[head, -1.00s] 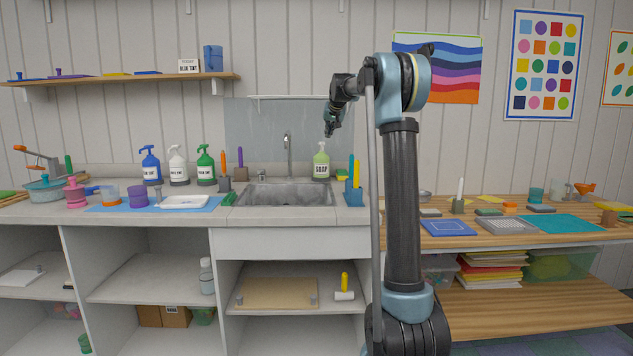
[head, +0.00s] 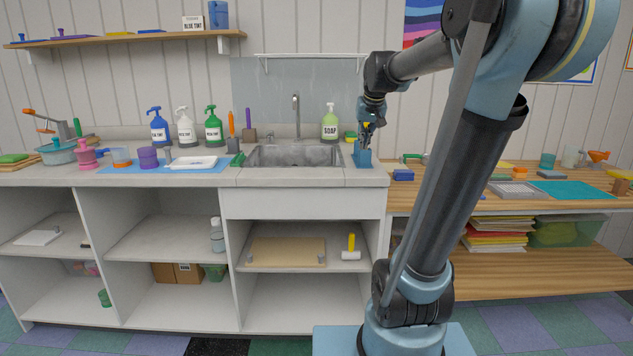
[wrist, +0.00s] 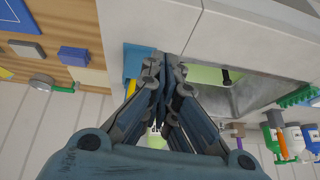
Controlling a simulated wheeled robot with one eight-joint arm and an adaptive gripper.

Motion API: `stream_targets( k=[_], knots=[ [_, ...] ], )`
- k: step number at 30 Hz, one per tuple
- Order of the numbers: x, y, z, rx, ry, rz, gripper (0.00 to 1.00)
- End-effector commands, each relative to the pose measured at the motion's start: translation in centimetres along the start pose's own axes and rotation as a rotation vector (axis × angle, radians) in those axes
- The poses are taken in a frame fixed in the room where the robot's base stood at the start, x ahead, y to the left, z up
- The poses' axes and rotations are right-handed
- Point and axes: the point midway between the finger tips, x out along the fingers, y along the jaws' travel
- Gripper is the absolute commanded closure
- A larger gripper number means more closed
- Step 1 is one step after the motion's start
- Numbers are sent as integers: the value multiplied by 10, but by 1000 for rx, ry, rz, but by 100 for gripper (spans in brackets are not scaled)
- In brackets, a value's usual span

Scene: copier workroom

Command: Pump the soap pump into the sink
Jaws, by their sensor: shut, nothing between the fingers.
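The soap pump (head: 329,126) is a light green bottle marked SOAP with a pump top. It stands upright behind the right back corner of the sink (head: 262,156), a grey metal basin set in the counter. My gripper (head: 368,138) points down to the right of the bottle, apart from it, above the blue holder (head: 362,157). In the wrist view my gripper (wrist: 163,62) is shut and empty. It hides most of the green bottle there, and the sink (wrist: 235,97) lies to its right.
A faucet (head: 296,115) rises behind the sink. Blue, white and green tint bottles (head: 213,128) stand farther left, with brushes between. A wooden table (head: 480,190) with trays adjoins the counter on the right. The counter's front edge is clear.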

Motion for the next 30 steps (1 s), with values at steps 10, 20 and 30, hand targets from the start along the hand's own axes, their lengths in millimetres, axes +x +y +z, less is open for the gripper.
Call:
stream_targets(
  k=[10,20,30],
  knots=[
    [14,22,154,-19,-113,28,100],
    [44,39,296,-35,-219,49,100],
    [72,49,386,-45,-291,62,100]
  ],
)
